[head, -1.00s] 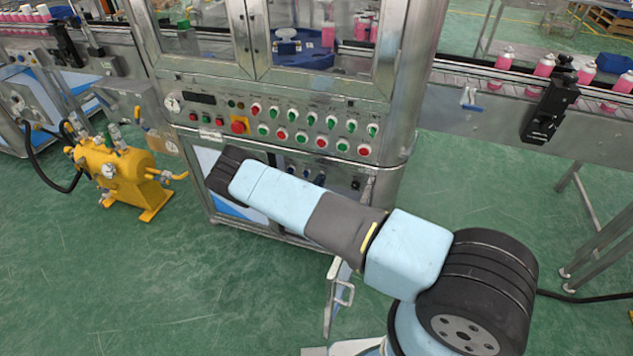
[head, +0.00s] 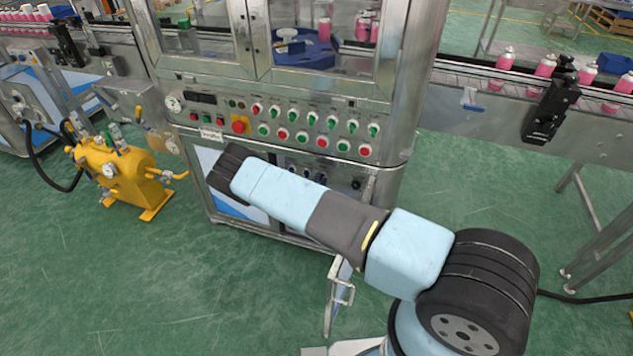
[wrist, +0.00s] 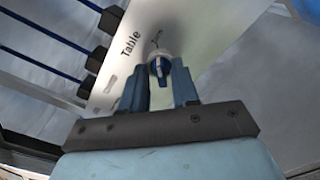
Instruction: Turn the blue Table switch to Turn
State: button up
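The blue Table switch (wrist: 160,68) shows in the wrist view, a small knob with a blue handle and pale collar on a white panel. The word "Table" is printed beside it; the small marking above it is too small to read. My gripper (wrist: 160,88) has its two blue fingers apart, one on each side of the knob, with the handle in the gap. A gap seems to show beside the handle, and I cannot tell whether either finger touches it. In the head view my arm hides the gripper and this switch.
The machine's control panel (head: 219,123) carries rows of red and green knobs above my arm. A yellow tank (head: 118,167) stands on the green floor at left. A conveyor (head: 455,78) with pink bottles runs at right. Dark blocks with blue rods (wrist: 98,58) lie left of the switch.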

jog(key=shift+o, duration=0.3)
jog(key=shift+s, duration=0.15)
jog(key=v, duration=1.3)
jog(key=shift+s, duration=0.25)
jog(key=shift+s+a+f, duration=0.1)
jog(key=shift+f, duration=0.05)
dwell(1.3)
